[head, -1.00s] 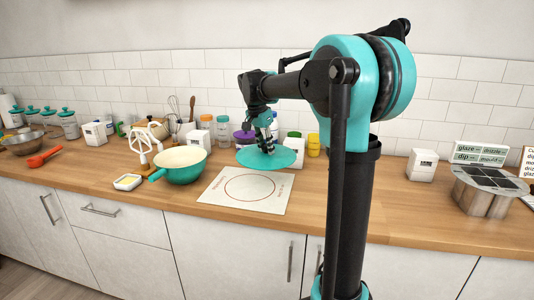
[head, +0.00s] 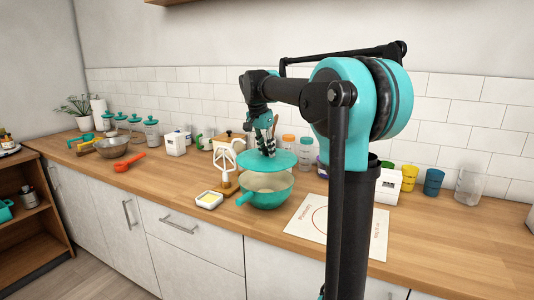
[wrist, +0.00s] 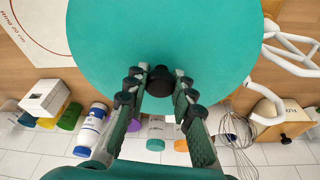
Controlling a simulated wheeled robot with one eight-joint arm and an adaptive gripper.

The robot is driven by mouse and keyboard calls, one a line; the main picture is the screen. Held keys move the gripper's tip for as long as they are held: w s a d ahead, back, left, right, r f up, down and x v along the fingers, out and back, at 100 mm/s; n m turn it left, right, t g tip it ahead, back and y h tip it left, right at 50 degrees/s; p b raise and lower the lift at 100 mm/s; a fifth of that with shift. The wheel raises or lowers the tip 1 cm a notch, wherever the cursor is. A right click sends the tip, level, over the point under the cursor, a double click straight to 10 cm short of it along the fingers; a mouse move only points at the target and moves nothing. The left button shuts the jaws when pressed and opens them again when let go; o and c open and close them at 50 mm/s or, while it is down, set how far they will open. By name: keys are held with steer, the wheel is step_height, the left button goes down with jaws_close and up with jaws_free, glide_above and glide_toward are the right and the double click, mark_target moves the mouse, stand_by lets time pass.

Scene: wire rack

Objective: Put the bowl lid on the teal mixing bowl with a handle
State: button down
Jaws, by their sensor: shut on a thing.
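The bowl lid (head: 252,160) is a flat teal disc with a dark knob (wrist: 160,80) at its centre. My gripper (head: 268,153) is shut on the knob and holds the lid. The lid also fills the upper middle of the wrist view (wrist: 160,30). The teal mixing bowl (head: 266,199) has a cream inside and a handle (head: 247,196) pointing to the lower left. It stands on the wooden counter. The bowl is hidden in the wrist view.
A white sheet with a red circle (head: 345,250) lies right of the bowl. Jars and bottles line the tiled wall behind, including a white-blue bottle (wrist: 92,128).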

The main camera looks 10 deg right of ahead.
steer(key=shift+a, duration=0.15)
steer(key=shift+f, duration=3.1)
steer(key=shift+f, duration=0.9)
stand_by(0.8)
steer(key=c, duration=1.2)
jaws_free()
steer(key=shift+o, duration=0.5)
steer(key=shift+o, duration=1.1)
